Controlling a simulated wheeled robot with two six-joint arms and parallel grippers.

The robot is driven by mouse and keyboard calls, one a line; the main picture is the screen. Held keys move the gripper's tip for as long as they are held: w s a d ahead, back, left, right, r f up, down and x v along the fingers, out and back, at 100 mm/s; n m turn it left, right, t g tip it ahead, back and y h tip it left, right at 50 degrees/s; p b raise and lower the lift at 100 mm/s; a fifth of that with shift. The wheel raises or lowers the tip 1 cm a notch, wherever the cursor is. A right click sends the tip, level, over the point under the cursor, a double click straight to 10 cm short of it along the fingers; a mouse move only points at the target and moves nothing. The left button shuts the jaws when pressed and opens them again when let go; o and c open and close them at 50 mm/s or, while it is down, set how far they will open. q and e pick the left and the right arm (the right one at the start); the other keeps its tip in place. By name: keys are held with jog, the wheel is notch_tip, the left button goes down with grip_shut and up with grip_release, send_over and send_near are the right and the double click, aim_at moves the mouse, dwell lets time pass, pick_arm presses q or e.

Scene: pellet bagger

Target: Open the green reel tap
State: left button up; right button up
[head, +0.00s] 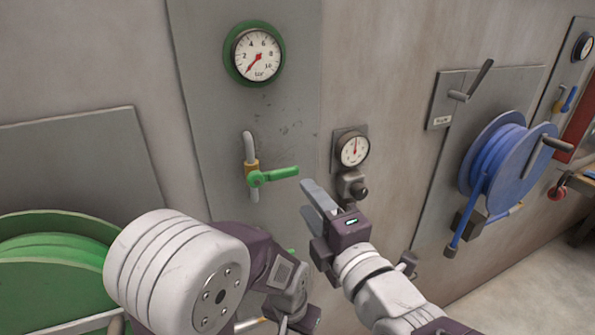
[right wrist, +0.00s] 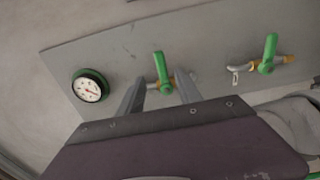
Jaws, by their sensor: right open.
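A tap with a green lever (head: 275,176) sits on the grey panel below the green-rimmed gauge. Its lever lies level, pointing right, on a brass body with a grey pipe. My right gripper (head: 318,198) is open and empty, just right of the lever's free end. In the right wrist view the lever (right wrist: 159,68) shows between the two open fingers (right wrist: 160,92); I cannot tell whether they touch it. A second green-levered tap (right wrist: 267,55) is at the right of that view; in the head view my arm mostly hides it. My left gripper's fingers are not visible.
The green-rimmed gauge (head: 256,54) reads low. A smaller gauge with a dark fitting (head: 354,148) is close right of my right gripper. A green hose reel (head: 50,265) is at lower left, a blue reel (head: 495,165) with a crank at right.

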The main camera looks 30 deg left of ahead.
aim_at(287, 175)
jog(key=p+x, duration=0.3)
jog(key=x, duration=0.5)
jog(key=shift+w+a+p, duration=0.1)
jog(key=shift+w+p, duration=0.15)
jog(key=shift+p, duration=0.1)
jog(key=shift+a, duration=0.3)
jog(key=shift+s+a, duration=0.25)
jog(key=shift+s, duration=0.05)
jog(key=shift+w+d, duration=0.1)
jog(key=shift+d, duration=0.05)
jog(key=c, duration=0.4)
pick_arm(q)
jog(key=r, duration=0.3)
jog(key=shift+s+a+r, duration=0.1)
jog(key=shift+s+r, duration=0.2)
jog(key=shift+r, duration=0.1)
pick_arm(e)
jog(key=shift+w, duration=0.1)
grip_shut()
